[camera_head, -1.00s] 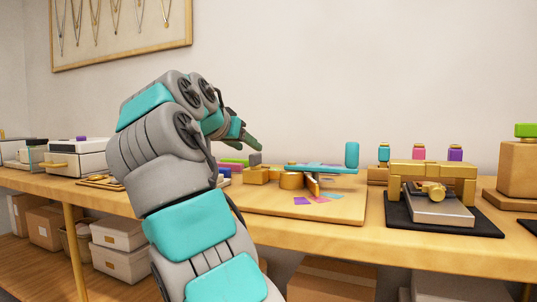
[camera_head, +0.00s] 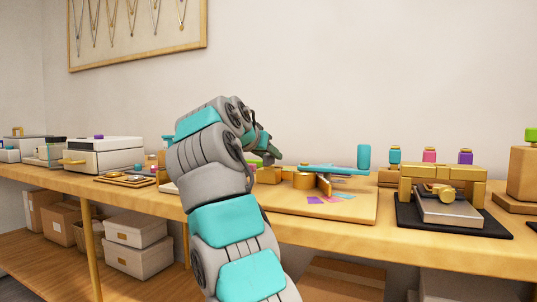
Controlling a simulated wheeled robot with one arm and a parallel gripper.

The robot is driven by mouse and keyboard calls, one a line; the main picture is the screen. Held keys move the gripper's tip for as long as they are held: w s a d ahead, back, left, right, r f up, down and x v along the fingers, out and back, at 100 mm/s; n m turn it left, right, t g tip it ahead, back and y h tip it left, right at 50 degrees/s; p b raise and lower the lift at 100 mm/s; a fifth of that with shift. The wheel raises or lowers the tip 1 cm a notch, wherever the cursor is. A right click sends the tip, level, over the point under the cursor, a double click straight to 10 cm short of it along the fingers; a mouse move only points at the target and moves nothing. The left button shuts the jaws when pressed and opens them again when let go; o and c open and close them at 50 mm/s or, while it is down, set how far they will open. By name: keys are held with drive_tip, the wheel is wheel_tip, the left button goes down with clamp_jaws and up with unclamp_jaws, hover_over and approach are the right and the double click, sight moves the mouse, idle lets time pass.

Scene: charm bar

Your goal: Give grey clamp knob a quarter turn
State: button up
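My gripper (camera_head: 270,151) is at the back left of the wooden board (camera_head: 360,212), low over a brass block (camera_head: 268,175). In the earlier picture a small grey piece, which looks like the grey clamp knob, stands on this block. Now my dark fingers cover that spot, and I cannot make out the knob apart from them. I cannot tell whether they touch it, or how far apart the fingers are. A teal lever (camera_head: 335,170) with an upright teal grip (camera_head: 364,157) lies just right of the block.
Pink, purple and blue flat pieces (camera_head: 330,199) lie on the board. A brass arch fixture (camera_head: 443,172) stands on a black mat (camera_head: 480,222) to the right. A white box (camera_head: 103,152) and a small wooden tray (camera_head: 125,181) are to the left. My arm hides part of the bench.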

drive_tip(key=shift+a, duration=0.1)
drive_tip(key=shift+c, duration=1.4)
drive_tip(key=shift+d, duration=0.2)
clamp_jaws()
